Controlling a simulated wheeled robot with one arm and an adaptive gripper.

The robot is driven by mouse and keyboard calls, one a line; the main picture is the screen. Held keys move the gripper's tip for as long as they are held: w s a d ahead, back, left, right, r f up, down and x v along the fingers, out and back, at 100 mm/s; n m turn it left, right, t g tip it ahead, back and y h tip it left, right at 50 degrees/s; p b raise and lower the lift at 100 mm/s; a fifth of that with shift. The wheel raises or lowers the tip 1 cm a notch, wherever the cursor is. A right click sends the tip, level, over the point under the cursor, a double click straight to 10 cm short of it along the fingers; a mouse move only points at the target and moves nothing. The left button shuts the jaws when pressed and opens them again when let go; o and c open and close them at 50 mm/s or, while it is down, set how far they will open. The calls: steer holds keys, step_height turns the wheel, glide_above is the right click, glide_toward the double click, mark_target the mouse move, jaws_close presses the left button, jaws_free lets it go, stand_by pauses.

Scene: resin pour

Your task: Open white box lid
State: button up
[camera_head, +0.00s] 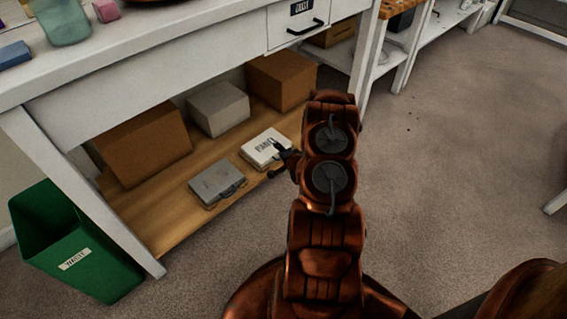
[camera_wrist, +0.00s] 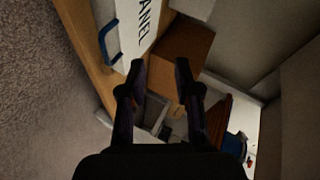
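The white box (camera_head: 262,146) is a flat case lettered "PANEL" on the low wooden shelf; it looks shut. In the wrist view the white box (camera_wrist: 135,30) shows at the top left, with a blue handle (camera_wrist: 108,44) on its edge. My gripper (camera_head: 279,159) is at the box's right front side in the head view, partly hiding it. In the wrist view my gripper (camera_wrist: 159,70) has its two dark fingers apart with nothing held between them. The left fingertip appears close to the box; I cannot tell whether it touches.
A grey case (camera_head: 215,182) lies left of the white box. Cartons stand behind: brown (camera_head: 145,145), pale grey (camera_head: 218,108) and brown (camera_head: 282,80). The white workbench (camera_head: 170,65) overhangs the shelf. A green bin (camera_head: 75,245) stands at left. Open floor (camera_head: 460,150) lies to the right.

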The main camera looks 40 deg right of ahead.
steer(key=s+d+f+m+t+h+b, duration=0.1)
steer(key=s+f+m+h+b, duration=0.2)
steer(key=f, duration=0.5)
steer(key=shift+y, duration=0.6)
steer(key=shift+d+r+b+x, duration=0.15)
steer(key=shift+b+x, duration=0.5)
steer(key=shift+x, duration=1)
steer(key=shift+d+r+b+x, duration=0.15)
steer(key=shift+b+x, duration=0.5)
steer(key=shift+x, duration=1.05)
steer(key=shift+s, duration=0.15)
steer(key=shift+f, duration=0.1)
jaws_close()
